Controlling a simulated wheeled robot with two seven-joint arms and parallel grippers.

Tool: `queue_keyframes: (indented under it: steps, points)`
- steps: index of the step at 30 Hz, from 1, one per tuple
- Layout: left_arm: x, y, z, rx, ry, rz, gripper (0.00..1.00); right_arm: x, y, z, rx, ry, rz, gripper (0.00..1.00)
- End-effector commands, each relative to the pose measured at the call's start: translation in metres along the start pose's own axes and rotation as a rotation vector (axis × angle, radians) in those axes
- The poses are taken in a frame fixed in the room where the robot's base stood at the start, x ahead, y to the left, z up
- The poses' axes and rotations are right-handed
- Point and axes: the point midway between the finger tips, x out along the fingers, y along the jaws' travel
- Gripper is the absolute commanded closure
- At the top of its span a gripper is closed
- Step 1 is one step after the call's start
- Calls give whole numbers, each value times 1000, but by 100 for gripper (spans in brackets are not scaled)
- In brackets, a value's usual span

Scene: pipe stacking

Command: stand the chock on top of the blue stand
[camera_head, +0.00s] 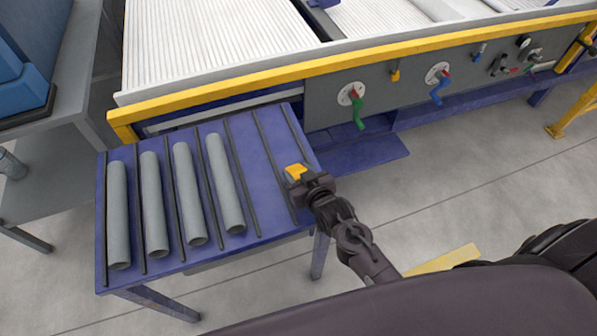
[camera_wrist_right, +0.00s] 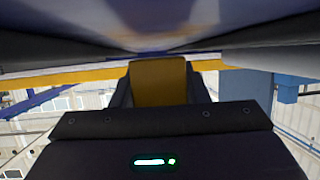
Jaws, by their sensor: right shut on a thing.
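The chock (camera_head: 295,171) is a small yellow block over the right side of the blue stand (camera_head: 262,160), near its right edge. My right gripper (camera_head: 303,177) is shut on the chock. In the right wrist view the chock (camera_wrist_right: 158,80) sits between the dark fingers. A dark bluish surface spans the top of that view, close to the chock; I cannot tell whether they touch. The chock's lower side is hidden in the head view. My left gripper is not in view.
Several grey pipes (camera_head: 225,184) lie between dark rails on the left and middle of the stand. The stand's right part is bare apart from rails. A conveyor with a yellow rail (camera_head: 330,66) runs behind. A grey table (camera_head: 62,140) stands at left.

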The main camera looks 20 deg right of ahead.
Motion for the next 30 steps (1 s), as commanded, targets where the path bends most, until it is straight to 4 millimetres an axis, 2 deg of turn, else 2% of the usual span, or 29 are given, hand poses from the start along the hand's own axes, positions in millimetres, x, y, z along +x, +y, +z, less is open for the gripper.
queue_keyframes:
  steps: [5,6,11,21,30]
  points:
    - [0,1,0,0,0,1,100,0,0,-1,0,1,0,84]
    - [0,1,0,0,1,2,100,0,0,-1,0,1,0,55]
    - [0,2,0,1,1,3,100,0,0,0,0,1,0,34]
    - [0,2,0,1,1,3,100,-4,0,1,-1,-1,0,34]
    - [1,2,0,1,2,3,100,-51,0,2,0,-3,0,34]
